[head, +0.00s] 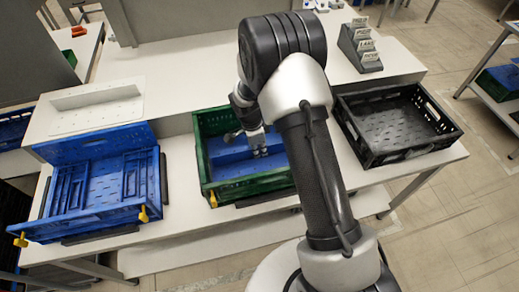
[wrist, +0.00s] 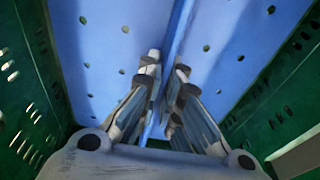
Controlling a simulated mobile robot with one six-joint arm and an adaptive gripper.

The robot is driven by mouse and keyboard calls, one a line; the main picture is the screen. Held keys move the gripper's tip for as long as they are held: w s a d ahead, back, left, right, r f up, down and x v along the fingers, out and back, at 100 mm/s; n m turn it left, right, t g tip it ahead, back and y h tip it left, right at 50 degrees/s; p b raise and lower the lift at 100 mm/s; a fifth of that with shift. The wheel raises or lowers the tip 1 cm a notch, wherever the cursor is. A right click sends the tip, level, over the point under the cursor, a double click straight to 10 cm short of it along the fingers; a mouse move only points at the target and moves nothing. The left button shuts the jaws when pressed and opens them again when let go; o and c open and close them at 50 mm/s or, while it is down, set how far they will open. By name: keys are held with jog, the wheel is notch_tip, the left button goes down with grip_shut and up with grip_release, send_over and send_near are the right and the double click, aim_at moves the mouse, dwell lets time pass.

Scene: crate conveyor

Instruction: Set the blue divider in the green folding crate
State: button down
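The green folding crate (head: 247,187) stands unfolded on the bench in the middle of the head view. The blue divider (head: 229,152) is inside it, low between the green walls; my arm hides part of the right side. My gripper (head: 260,151) reaches down into the crate. In the wrist view, an upright blue ridge of the divider (wrist: 182,25) runs between the two fingers of my gripper (wrist: 166,72), which look closed on it. Holed blue surface shows on both sides of the ridge, with green walls at left and right. Contact beneath the divider is hidden.
A blue crate (head: 152,213) with yellow latches stands at left on the bench. An empty black crate (head: 369,157) stands at right. Behind are a white perforated tray (head: 97,109) and a grey card holder (head: 361,48). Narrow bare bench strips separate the crates.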

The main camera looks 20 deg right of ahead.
jog(key=c, duration=1.8)
grip_release()
jog(key=shift+r, duration=0.1)
notch_tip(320, 180, up, 12)
jog(key=a+p, duration=0.2)
jog(key=p, duration=0.2)
notch_tip(320, 180, up, 8)
jog(key=n, duration=0.2)
send_over(258, 162)
jog(key=s+d+r+n+t+y, duration=0.1)
jog(key=s+r+n+t, duration=0.1)
jog(key=s+r+n, duration=0.55)
jog(key=s+r+n+t, duration=0.1)
jog(key=s+r+n, duration=0.3)
jog(key=s, duration=0.5)
jog(key=s+r+n+t, duration=0.1)
jog(key=s+r+n, duration=0.3)
jog(key=s, duration=0.5)
jog(key=shift+s+r+t+y, duration=0.15)
jog(key=shift+r+t+y, duration=0.15)
jog(key=shift+y, duration=0.1)
jog(key=shift+d+n, duration=0.1)
jog(key=shift+n, duration=0.15)
